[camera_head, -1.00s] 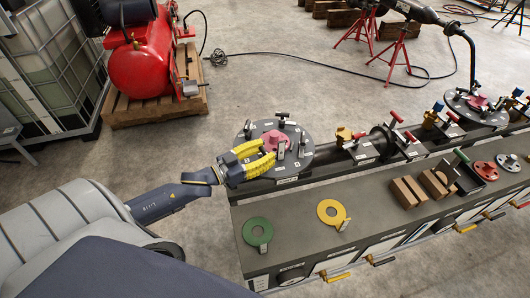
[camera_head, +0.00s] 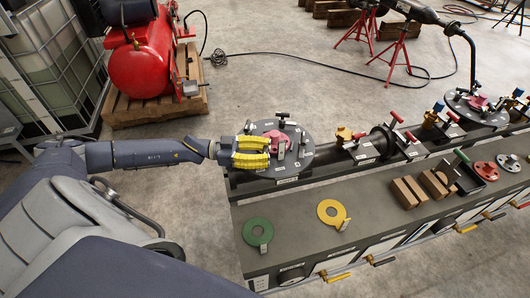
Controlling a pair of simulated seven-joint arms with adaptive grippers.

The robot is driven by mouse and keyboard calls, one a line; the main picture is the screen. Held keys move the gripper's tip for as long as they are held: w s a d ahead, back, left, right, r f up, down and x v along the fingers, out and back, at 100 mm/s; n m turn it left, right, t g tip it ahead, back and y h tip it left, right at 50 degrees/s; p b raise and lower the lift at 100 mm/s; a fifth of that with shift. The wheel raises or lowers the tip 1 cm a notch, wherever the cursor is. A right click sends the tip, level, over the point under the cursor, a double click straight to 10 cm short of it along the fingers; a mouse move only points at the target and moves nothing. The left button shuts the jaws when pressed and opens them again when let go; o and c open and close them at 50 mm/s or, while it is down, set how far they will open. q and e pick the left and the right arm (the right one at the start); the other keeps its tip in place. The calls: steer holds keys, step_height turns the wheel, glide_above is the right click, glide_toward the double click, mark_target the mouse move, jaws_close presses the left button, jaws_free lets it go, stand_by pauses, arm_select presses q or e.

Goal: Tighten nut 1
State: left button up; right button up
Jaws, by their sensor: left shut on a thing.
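A round dark flange plate (camera_head: 302,160) lies at the near end of the long dark bench fixture, with a pink part (camera_head: 278,137) at its middle. Small nuts with handles stand around it, one at the far side (camera_head: 282,118) and one in front of the pink part (camera_head: 281,152). My left gripper (camera_head: 269,151), with yellow fingers, comes in level from the left over the plate's left side. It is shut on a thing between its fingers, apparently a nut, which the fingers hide. I cannot read the labels to tell which nut. My right gripper is not in view.
A dark flanged spool (camera_head: 382,140) with red handles stands farther right. A green ring (camera_head: 258,229) and a yellow ring (camera_head: 333,209) lie on the front bench, brown blocks (camera_head: 408,192) to their right. A red tank (camera_head: 140,65) stands on a pallet behind my arm.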

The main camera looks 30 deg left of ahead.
arm_select(q)
steer(key=shift+s+f+m+g+h, duration=0.15)
steer(key=shift+m+g+h, duration=0.25)
steer(key=shift+m+g, duration=0.45)
steer(key=o, duration=1.7)
steer(key=shift+c, duration=0.2)
steer(key=v, duration=1.2)
steer(key=shift+w, duration=0.25)
steer(key=shift+w, duration=0.1)
